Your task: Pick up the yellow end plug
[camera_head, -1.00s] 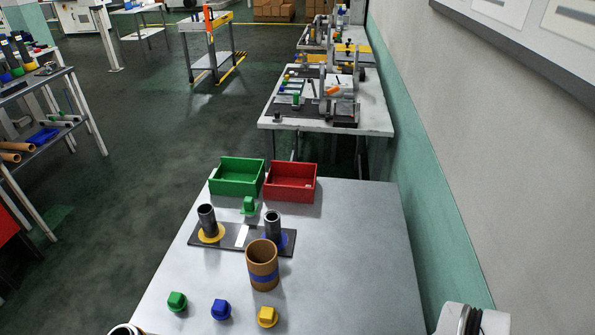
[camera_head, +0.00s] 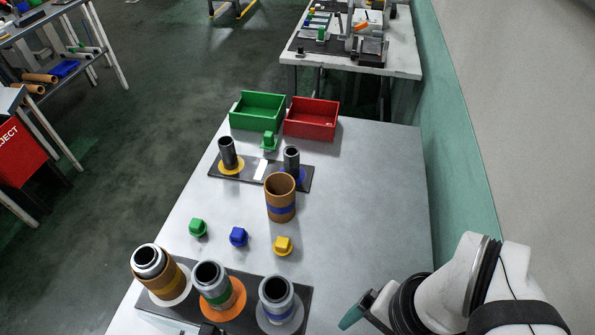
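The yellow end plug (camera_head: 284,246) sits on the light grey table, the rightmost of three small plugs in a row. The blue plug (camera_head: 238,236) is to its left, and the green plug (camera_head: 198,228) is farther left. A brown tube with a blue band (camera_head: 281,198) stands upright just behind the yellow plug. My white arm enters at the lower right. A teal-tipped part at its end (camera_head: 352,315) seems to be my gripper, to the right of and nearer than the yellow plug, and apart from it. Its fingers cannot be made out clearly.
A dark base with several banded tubes (camera_head: 300,318) stands at the front. Behind are a dark plate (camera_head: 217,182) with two posts, another green plug (camera_head: 269,141), a green bin (camera_head: 257,110) and a red bin (camera_head: 311,119). The table's right side (camera_head: 375,200) is clear.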

